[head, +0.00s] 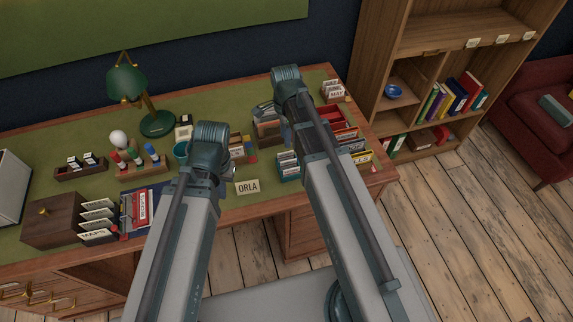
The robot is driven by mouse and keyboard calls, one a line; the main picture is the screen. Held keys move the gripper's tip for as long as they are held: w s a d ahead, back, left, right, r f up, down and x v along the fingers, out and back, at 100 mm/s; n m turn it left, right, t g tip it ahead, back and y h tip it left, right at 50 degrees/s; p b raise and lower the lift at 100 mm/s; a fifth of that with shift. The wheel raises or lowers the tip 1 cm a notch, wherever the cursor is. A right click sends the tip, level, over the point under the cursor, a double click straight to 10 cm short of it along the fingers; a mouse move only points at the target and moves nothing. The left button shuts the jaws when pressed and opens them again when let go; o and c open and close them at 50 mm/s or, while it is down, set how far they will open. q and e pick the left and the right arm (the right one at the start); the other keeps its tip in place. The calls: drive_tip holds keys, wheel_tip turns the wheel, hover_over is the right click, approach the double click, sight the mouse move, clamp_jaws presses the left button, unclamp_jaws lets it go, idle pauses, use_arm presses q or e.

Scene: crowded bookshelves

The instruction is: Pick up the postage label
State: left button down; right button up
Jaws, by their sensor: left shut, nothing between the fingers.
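I cannot make out which item is the postage label; several small pale cards and labels are on the green-topped desk (70,150), too small to read. My left gripper (235,171) is mostly hidden by its own wrist over the middle of the desk, near the ORLA name card (247,186). It is shut and holds nothing. My right arm reaches over the desk's right part, among the file trays. Its fingers are hidden behind the arm, and I cannot see whether they are open.
A green lamp (128,83) and a wooden MAPS card box (57,221) stand on the left. A red file tray (339,121) and colored files crowd the right. A bookshelf (408,55) and a red sofa (535,125) are beyond. Bare desk top lies front-center.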

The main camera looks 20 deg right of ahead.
sight(288, 161)
use_arm(q)
wheel_tip(288, 161, down, 8)
drive_tip(key=b, duration=0.8)
drive_tip(key=shift+f, duration=0.25)
use_arm(e)
wheel_tip(288, 161, down, 8)
drive_tip(key=shift+f, duration=0.25)
use_arm(q)
wheel_tip(288, 161, down, 5)
drive_tip(key=b, duration=0.5)
drive_tip(key=shift+f, duration=0.15)
use_arm(e)
drive_tip(key=f, duration=0.3)
drive_tip(key=d+f, duration=0.1)
drive_tip(key=f, duration=0.1)
drive_tip(key=shift+s+f, duration=0.15)
drive_tip(key=shift+s, duration=0.05)
clamp_jaws()
